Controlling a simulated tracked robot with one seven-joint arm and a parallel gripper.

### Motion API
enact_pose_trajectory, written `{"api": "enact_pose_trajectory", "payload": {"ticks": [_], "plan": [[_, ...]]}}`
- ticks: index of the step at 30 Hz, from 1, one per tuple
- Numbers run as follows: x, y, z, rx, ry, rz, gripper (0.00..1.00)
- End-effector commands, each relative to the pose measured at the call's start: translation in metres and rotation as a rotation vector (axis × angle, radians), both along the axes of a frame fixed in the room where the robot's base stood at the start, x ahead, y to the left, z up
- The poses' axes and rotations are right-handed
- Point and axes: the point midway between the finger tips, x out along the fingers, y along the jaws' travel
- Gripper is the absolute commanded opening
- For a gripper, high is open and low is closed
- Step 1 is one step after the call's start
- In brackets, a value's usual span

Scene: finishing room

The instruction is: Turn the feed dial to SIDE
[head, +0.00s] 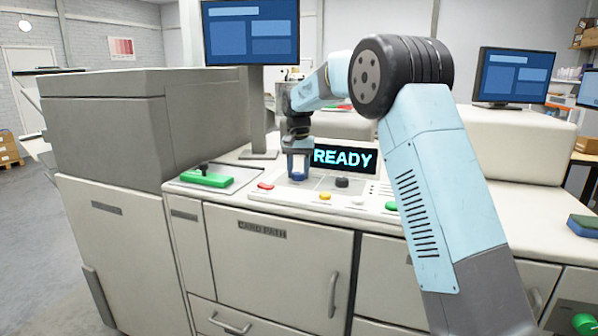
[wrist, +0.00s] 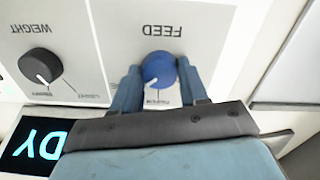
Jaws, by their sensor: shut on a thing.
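The feed dial (wrist: 158,68) is a round blue knob on a light grey panel, under the word FEED, which appears upside down in the wrist view. A white mark on the knob points down and slightly left in that view, toward small lettering partly hidden by my gripper. My gripper (head: 298,168) comes straight down over the dial in the head view. Its two blue fingers are shut on the knob, one on each side. The position names around the dial are too covered or small to read.
A black weight dial (wrist: 40,66) sits beside the feed dial. A READY display (head: 345,158) stands behind the panel. A monitor post (head: 263,110) rises behind left.

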Motion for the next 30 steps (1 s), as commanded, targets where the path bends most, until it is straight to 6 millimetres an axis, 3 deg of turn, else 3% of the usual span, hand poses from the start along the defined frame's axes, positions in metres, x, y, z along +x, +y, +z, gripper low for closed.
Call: {"api": "enact_pose_trajectory", "payload": {"ticks": [17,18,25,30], "plan": [[0.0001,-0.0001,0.0002,0.001,0.000,-0.035,0.13],[0.0001,-0.0001,0.0002,0.001,0.000,-0.035,0.45],[0.0001,0.0000,0.0001,0.000,0.000,-0.035,0.67],[0.0001,0.0000,0.0001,0.000,0.000,-0.034,0.69]]}}
